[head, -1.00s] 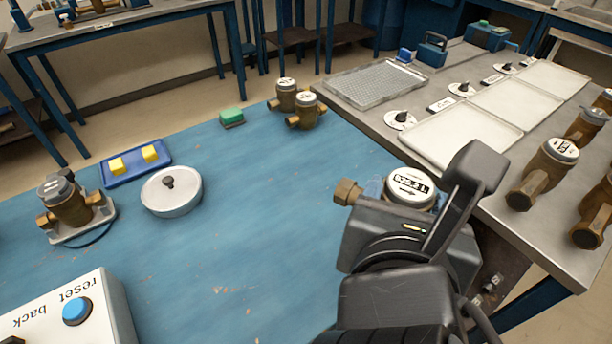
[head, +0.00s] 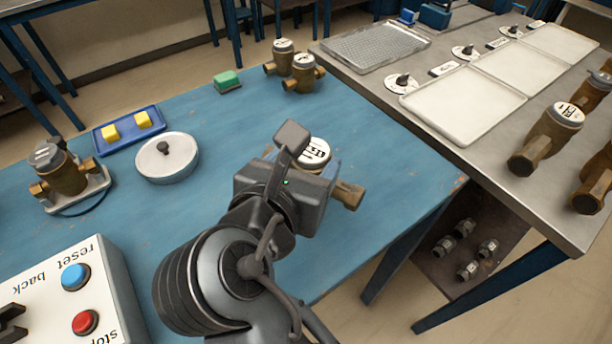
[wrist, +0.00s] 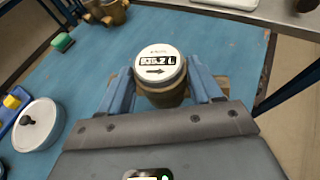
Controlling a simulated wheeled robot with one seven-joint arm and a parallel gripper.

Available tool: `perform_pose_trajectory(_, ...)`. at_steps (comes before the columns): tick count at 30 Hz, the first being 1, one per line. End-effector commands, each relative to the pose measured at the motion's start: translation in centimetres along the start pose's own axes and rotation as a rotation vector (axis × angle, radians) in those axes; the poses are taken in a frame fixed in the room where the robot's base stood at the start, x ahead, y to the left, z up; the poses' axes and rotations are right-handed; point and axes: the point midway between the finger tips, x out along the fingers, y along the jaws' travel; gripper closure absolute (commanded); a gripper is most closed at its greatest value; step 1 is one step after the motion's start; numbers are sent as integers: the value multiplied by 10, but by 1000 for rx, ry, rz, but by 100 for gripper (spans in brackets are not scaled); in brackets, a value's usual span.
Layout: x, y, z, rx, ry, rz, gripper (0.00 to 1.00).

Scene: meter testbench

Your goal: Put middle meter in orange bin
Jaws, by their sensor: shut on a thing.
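My gripper (wrist: 161,84) is shut on a brass meter with a white round dial (wrist: 159,64). In the wrist view its two blue fingers are on either side of the meter body. In the head view the held meter (head: 314,153) is upright over the blue table, partly hidden behind my gripper (head: 290,180). I cannot tell how high it is above the table. Two more brass meters (head: 303,76) stand together at the table's far corner. No orange bin shows in either view.
A white lidded pot (head: 180,165), a blue tray (head: 108,142) with yellow blocks and a button box (head: 110,275) are on the left. A green sponge (head: 227,79) lies farther back. The grey bench (head: 470,150) at right bears white trays and more meters.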

Motion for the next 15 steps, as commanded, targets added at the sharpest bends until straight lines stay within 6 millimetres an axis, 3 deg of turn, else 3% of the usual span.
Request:
perform_pose_trajectory(7, 11, 0, -28, -2, -2, 2, 100)
perform_pose_trajectory(15, 12, 0, -30, 1, -2, 1, 100)
